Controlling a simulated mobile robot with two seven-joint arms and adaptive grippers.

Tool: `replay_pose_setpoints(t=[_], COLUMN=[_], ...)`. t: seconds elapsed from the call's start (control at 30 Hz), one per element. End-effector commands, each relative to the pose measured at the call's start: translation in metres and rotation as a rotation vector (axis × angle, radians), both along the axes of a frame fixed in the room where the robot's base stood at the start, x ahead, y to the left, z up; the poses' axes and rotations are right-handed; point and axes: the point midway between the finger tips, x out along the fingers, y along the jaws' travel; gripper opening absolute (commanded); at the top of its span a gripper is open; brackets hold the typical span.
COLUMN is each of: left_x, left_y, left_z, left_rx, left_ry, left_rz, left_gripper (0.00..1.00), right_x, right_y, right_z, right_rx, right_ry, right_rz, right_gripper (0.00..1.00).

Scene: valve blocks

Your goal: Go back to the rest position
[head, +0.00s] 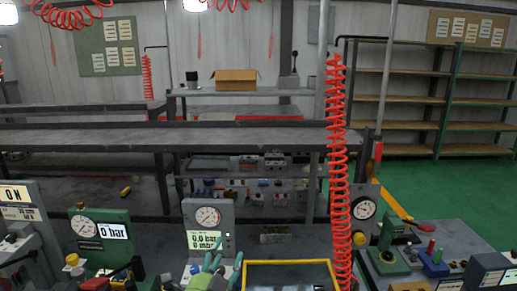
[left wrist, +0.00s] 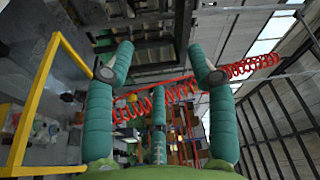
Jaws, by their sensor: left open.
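My left gripper (head: 214,261) shows at the bottom middle of the head view, its teal fingers pointing up in front of a grey gauge block (head: 208,214). In the left wrist view its three green padded fingers (left wrist: 160,75) are spread apart with nothing between them. The gripper is open and empty. My right gripper is in neither view.
A yellow-rimmed frame (head: 288,262) stands just right of my left gripper. A green gauge block (head: 100,232) is to the left. A coiled red hose (head: 337,160) hangs to the right. Fittings (head: 390,250) crowd the right. Green floor (head: 420,185) lies open beyond.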

Motion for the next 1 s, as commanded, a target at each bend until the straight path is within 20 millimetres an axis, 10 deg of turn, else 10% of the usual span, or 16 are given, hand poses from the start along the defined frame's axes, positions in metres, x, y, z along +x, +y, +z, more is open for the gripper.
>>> replay_pose_setpoints(t=[0.3,0.8,1.0], left_x=[-0.144,-0.315,-0.33], left_y=[0.091,0.112,0.111], left_z=[-0.16,-0.218,-0.257], left_rx=[-0.527,-0.749,-0.759], left_ry=[0.78,1.318,1.392], left_rz=[0.424,0.743,0.788], left_gripper=[0.56,0.56,0.56], right_x=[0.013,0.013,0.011], right_y=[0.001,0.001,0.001], right_z=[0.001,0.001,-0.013], right_rx=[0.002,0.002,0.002], right_ry=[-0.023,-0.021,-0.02], right_rz=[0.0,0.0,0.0], right_gripper=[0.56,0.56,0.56])
